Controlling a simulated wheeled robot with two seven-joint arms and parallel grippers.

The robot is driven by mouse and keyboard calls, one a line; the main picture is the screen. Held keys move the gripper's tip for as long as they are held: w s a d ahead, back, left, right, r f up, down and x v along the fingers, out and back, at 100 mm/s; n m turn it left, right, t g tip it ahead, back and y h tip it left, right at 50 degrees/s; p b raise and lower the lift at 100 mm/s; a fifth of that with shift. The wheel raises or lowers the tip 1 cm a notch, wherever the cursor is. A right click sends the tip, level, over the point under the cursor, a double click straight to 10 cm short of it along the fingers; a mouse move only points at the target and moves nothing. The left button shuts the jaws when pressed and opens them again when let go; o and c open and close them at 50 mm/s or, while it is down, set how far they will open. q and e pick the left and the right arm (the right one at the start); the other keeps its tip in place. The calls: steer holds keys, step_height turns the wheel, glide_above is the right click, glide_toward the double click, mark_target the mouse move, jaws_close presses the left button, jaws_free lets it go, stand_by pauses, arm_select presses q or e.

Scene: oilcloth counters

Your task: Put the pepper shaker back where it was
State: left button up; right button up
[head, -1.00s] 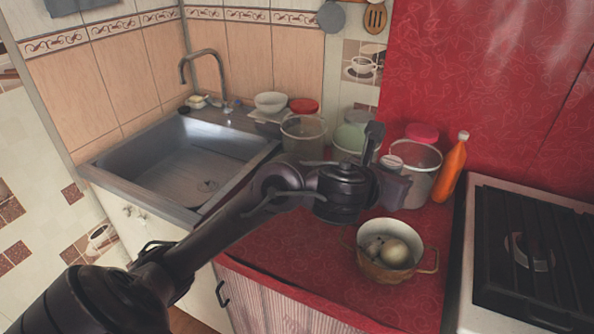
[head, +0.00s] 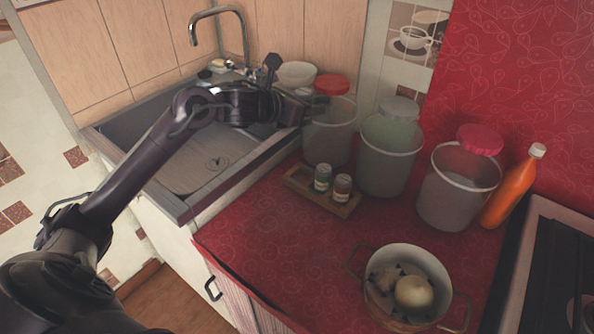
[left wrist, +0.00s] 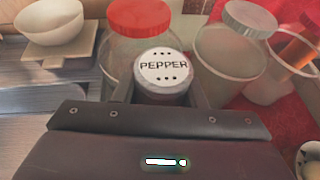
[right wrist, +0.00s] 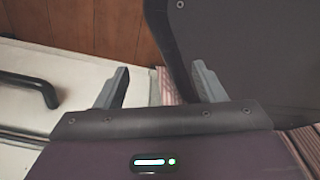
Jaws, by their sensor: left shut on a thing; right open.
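My left gripper (head: 296,108) is above the counter by the sink, in front of the leftmost jar. It is shut on the pepper shaker (left wrist: 163,72); in the left wrist view the white lid, lettered PEPPER, shows between the fingers. I cannot make the shaker out in the head view. My right gripper (right wrist: 160,86) is open and empty, low by the cabinet front.
Three large jars stand along the wall: red-lidded (head: 329,130), grey-lidded (head: 388,155) and pink-lidded (head: 455,190). An orange bottle (head: 510,190) is beside the stove. A pot (head: 385,303) stands in front. The sink (head: 195,165) is left. Red cloth in front of the tray is clear.

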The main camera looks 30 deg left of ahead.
arm_select(q)
glide_above(305, 178)
step_height(305, 178, down, 7)
step_height(305, 178, down, 7)
steer(key=shift+w+r, duration=0.1)
step_height(305, 178, down, 5)
steer(key=shift+r, duration=0.1)
steer(key=o, duration=0.7)
arm_select(e)
steer(key=shift+s+r, duration=0.1)
steer(key=shift+s, duration=0.2)
arm_select(q)
steer(key=v, duration=1)
steer(key=shift+s+a+r, duration=0.1)
steer(key=shift+s, duration=0.25)
steer(key=shift+s+a+r, duration=0.1)
steer(key=shift+s+r, duration=0.25)
steer(key=shift+s, duration=0.2)
arm_select(e)
steer(key=shift+f, duration=0.2)
